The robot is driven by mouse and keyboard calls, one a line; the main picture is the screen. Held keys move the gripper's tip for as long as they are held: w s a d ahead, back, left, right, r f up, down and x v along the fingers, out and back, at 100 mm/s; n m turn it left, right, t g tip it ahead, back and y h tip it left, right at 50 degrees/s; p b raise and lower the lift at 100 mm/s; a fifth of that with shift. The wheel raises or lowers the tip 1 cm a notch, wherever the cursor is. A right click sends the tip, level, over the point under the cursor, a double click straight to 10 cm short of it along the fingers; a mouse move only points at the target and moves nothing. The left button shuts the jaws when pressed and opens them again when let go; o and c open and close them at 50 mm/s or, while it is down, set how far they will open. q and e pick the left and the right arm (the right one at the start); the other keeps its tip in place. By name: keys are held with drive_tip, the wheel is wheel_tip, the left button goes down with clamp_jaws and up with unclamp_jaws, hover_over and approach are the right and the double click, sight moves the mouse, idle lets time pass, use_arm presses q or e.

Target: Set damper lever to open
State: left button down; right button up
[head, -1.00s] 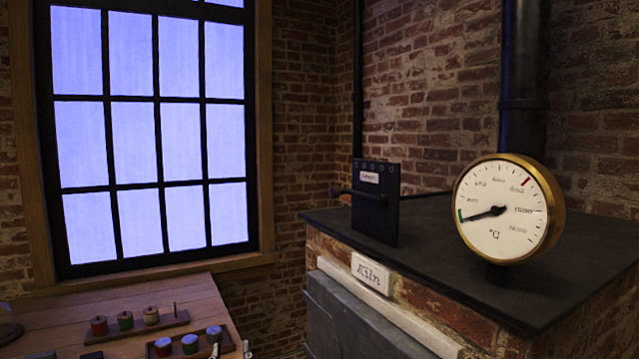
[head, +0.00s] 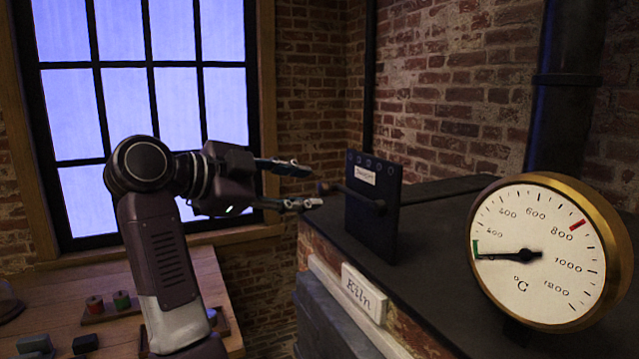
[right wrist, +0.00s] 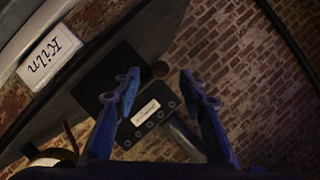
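The damper plate (head: 372,225) is a dark upright panel with a small white label, standing on the kiln top near its left edge. The damper lever (head: 355,195) is a dark bar across its face, its knobbed end (head: 323,188) sticking out left. My right gripper (head: 306,186) points at that knob, fingers spread and empty, tips just short of it. In the right wrist view the open fingers (right wrist: 157,85) have the plate (right wrist: 150,112) behind them, and the knob (right wrist: 160,69) shows between and just past the tips. My left gripper is not in view.
A brass-rimmed temperature gauge (head: 545,255) stands on the dark kiln top (head: 440,245) at right. A kiln sign (head: 363,293) is on the front edge. A wooden table (head: 110,265) at lower left holds spools and small blocks. A window is behind my arm.

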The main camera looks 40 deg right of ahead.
sight(320, 189)
drive_tip(key=p+x, duration=0.1)
drive_tip(key=x, duration=0.4)
drive_tip(key=shift+d, duration=0.3)
clamp_jaws()
